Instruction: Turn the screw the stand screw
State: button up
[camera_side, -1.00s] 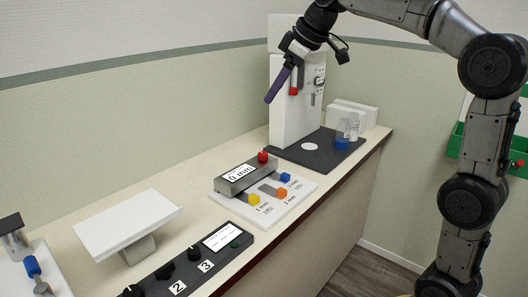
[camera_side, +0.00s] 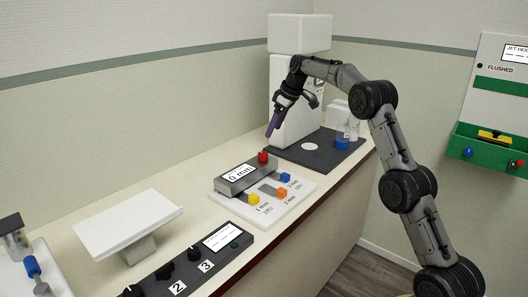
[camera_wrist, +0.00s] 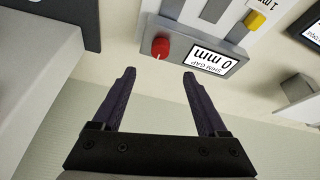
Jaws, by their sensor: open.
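A red knob (camera_side: 263,156) sits at the back end of a grey block whose display (camera_side: 238,174) reads 0 mm. In the wrist view the red knob (camera_wrist: 160,46) lies just beyond and between my fingertips, with the display (camera_wrist: 212,60) to its right, marked SHIM GAP. My gripper (camera_side: 270,131) points down above and behind the knob, apart from it. In the wrist view my gripper (camera_wrist: 159,75) is open, with nothing between its two dark purple fingers. No label naming a stand screw is readable.
A white tower (camera_side: 306,75) stands on a dark base (camera_side: 320,162) behind the block. Yellow (camera_side: 254,199), orange (camera_side: 281,193) and blue (camera_side: 285,176) pieces sit on the white board. A control panel (camera_side: 190,262) and a white tilted plate (camera_side: 127,222) are nearer.

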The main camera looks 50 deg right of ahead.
aim_at(263, 153)
jog(key=x, duration=1.1)
jog(key=shift+f, duration=0.1)
grip_shut()
